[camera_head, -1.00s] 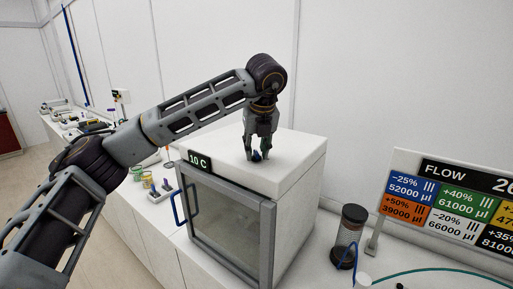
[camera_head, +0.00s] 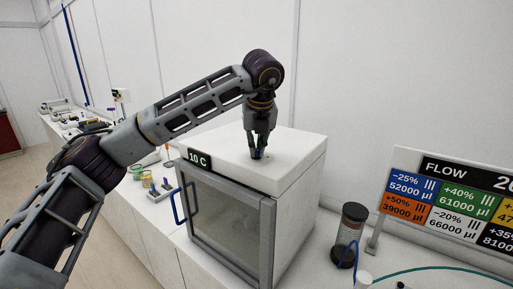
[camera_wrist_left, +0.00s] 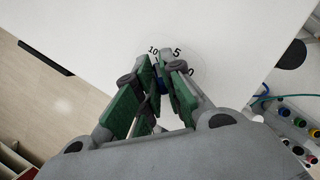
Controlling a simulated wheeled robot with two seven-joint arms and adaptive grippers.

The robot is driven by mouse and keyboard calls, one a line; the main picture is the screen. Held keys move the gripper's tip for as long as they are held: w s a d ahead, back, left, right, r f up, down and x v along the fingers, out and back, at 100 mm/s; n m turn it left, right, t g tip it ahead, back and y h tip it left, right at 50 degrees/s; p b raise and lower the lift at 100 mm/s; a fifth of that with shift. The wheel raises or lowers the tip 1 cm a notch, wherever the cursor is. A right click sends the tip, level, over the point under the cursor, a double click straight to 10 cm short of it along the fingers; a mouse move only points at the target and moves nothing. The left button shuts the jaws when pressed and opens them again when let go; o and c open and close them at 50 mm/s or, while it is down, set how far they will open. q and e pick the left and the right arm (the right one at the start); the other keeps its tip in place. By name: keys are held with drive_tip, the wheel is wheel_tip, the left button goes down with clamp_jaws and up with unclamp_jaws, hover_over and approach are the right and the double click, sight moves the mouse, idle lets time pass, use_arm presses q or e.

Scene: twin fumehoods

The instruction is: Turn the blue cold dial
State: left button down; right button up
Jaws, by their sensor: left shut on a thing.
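The blue cold dial (camera_wrist_left: 162,88) is on the white top of a box-shaped unit (camera_head: 303,165) with a glass door. In the left wrist view the numbers 10, 5 and 0 are printed around it. My left gripper (camera_head: 257,155) points straight down over the dial and is shut on it. The green-padded fingers, also in the left wrist view (camera_wrist_left: 161,80), hide most of the dial. A display (camera_head: 198,159) on the unit's front edge reads 10 C. My right gripper is in neither view.
A blue door handle (camera_head: 178,205) sticks out from the unit's front left. A dark cylinder (camera_head: 349,235) stands to its right, near a FLOW sign (camera_head: 455,205) with coloured panels. Small items (camera_head: 148,181) sit on the bench to the left. The unit's top is otherwise clear.

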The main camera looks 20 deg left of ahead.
use_arm(q)
drive_tip(key=shift+f+m+h+b, duration=0.25)
drive_tip(key=shift+m+h+b, duration=0.15)
drive_tip(key=shift+m+b, duration=0.7)
drive_tip(key=m+h+b, duration=0.1)
drive_tip(key=m, duration=0.1)
drive_tip(key=shift+m, duration=0.4)
drive_tip(key=shift+m+h+b, duration=0.3)
drive_tip(key=shift+m+b, duration=0.05)
drive_tip(key=shift+m, duration=0.35)
drive_tip(key=shift+a+m+h, duration=0.1)
drive_tip(key=shift+m+h, duration=0.4)
drive_tip(key=shift+m, duration=0.7)
drive_tip(key=c, duration=1.5)
unclamp_jaws()
drive_tip(key=shift+r, duration=0.1)
drive_tip(key=shift+c, duration=0.2)
drive_tip(key=shift+r, duration=0.1)
